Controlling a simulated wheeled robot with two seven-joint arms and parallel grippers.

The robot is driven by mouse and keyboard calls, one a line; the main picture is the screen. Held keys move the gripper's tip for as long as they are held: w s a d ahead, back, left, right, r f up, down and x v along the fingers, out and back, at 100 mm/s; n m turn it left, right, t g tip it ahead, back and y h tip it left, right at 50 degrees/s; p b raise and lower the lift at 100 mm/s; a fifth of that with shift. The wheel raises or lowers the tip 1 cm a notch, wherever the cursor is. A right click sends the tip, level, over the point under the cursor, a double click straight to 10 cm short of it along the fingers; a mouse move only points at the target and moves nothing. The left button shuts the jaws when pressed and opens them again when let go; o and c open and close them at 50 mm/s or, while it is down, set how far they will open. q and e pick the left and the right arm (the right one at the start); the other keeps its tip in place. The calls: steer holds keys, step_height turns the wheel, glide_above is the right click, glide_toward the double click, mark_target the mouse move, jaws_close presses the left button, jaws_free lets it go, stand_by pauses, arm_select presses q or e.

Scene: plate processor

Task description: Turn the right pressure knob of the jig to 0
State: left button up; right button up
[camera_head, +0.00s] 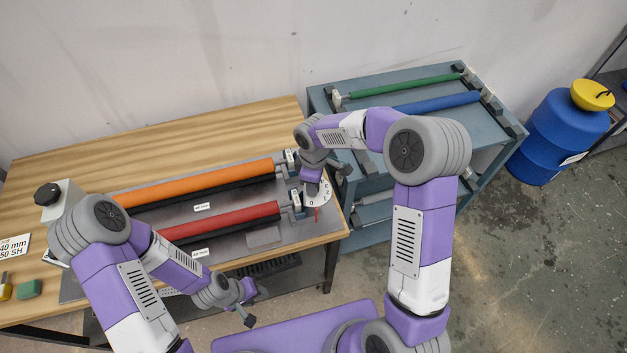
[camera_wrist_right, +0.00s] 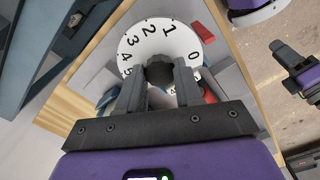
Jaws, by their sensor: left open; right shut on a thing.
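The right pressure knob has a white numbered dial (camera_head: 323,194) at the right end of the jig (camera_head: 225,222). In the right wrist view the dial (camera_wrist_right: 150,42) shows 0 to 5 around a dark central knob (camera_wrist_right: 160,72). A red pointer (camera_wrist_right: 203,31) sits at the dial's rim, between 1 and 0. It also shows below the dial in the head view (camera_head: 316,215). My right gripper (camera_wrist_right: 160,80) is shut on the knob, one finger on each side, and hides part of the dial. My left gripper (camera_head: 245,303) is open and empty in front of the table.
Orange (camera_head: 200,184) and red (camera_head: 222,220) rollers lie across the jig, left of the dial. A black knob (camera_head: 47,194) stands at its left end. A blue-grey rack (camera_head: 390,80) with green and blue rollers stands at right, beside a blue barrel (camera_head: 562,130).

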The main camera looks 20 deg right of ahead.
steer(key=shift+r+n+p, duration=0.1)
steer(key=shift+n+p, duration=0.25)
steer(key=shift+n, duration=1.25)
steer(key=o, duration=1)
steer(key=shift+o, duration=0.2)
step_height(320, 180, up, 8)
steer(key=shift+f+p, duration=0.25)
steer(key=shift+p, duration=0.05)
steer(key=shift+f, duration=0.1)
